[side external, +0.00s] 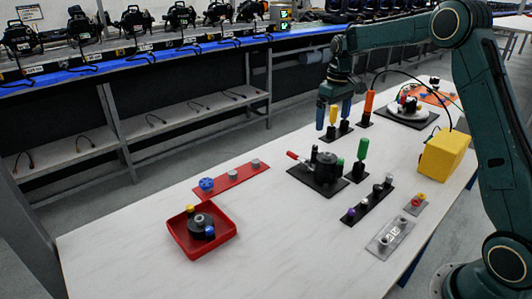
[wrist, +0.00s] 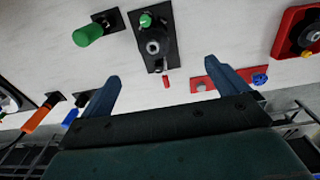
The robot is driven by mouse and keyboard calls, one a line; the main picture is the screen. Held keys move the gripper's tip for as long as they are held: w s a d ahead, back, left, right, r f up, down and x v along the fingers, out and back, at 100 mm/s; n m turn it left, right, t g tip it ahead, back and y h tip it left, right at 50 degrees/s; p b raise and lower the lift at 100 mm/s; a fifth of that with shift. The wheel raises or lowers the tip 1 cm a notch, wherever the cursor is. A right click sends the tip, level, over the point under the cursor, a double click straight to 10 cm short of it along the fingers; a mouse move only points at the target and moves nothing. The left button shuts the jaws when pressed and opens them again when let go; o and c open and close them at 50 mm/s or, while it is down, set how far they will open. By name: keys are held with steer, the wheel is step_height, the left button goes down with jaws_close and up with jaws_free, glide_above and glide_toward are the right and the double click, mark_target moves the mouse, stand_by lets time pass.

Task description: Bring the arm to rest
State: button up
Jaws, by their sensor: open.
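My gripper (side external: 333,117) hangs above the far side of the white table, its two blue fingers spread apart with nothing held. In the wrist view my gripper (wrist: 161,70) is open, with bare table and part of a black fixture plate (wrist: 157,62) beyond the fingertips. My arm reaches in from the right, bent at a high elbow.
An orange handle (side external: 368,102) and a green handle (side external: 362,150) stand upright near my gripper. A black fixture (side external: 325,172), a yellow box (side external: 444,155), a red tray (side external: 190,248) and a red strip (side external: 245,175) are on the table. The front left tabletop is clear.

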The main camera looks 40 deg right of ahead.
steer(key=s+a+r+t, duration=0.3)
steer(key=s+a+r, duration=0.9)
steer(key=s, duration=0.2)
steer(key=s+a+f+t, duration=0.1)
steer(key=s+a, duration=0.2)
steer(key=s, duration=0.6)
steer(key=s+a+f+t, duration=0.1)
steer(key=s+a, duration=0.2)
steer(key=s, duration=0.7)
steer(key=shift+f, duration=0.25)
